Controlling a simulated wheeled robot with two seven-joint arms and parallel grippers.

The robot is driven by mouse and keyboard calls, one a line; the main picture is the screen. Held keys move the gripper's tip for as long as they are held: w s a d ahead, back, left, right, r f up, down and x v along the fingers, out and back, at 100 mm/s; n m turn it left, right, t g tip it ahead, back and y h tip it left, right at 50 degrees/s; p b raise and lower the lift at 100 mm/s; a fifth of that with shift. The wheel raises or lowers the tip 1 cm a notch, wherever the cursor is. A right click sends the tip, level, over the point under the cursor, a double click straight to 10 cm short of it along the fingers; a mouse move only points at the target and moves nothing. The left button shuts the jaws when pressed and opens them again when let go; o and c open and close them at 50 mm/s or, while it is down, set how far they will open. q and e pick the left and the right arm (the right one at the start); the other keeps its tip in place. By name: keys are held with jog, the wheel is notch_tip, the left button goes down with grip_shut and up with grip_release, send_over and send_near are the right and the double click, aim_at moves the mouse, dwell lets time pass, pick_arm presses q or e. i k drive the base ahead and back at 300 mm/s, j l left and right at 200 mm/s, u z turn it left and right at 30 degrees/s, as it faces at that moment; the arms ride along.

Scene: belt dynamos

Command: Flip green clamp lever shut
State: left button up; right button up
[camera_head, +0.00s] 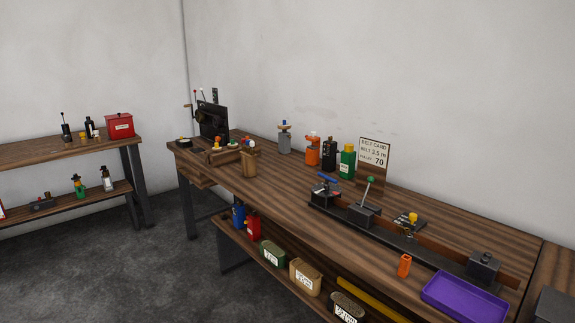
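The green-knobbed clamp lever (368,189) stands on a dark block on the long black rail fixture (408,238), on the right part of the wooden workbench. Its shaft points up, leaning slightly right, with the green knob on top. A blue-handled clamp (325,185) sits at the left end of the same rail. A small yellow-topped part (412,219) stands on a dark plate behind the rail. Neither gripper is in this view, so their states and positions are hidden.
A purple tray (463,298) and an orange cylinder (404,265) are at the bench's front right. Several bottles and a belt card (374,153) stand behind the rail. A lower shelf holds bins.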

aim_at(371, 180)
jog(key=i+l+u, duration=0.2)
jog(key=i, duration=0.3)
jog(key=i+l+u, duration=0.2)
jog(key=i, duration=0.25)
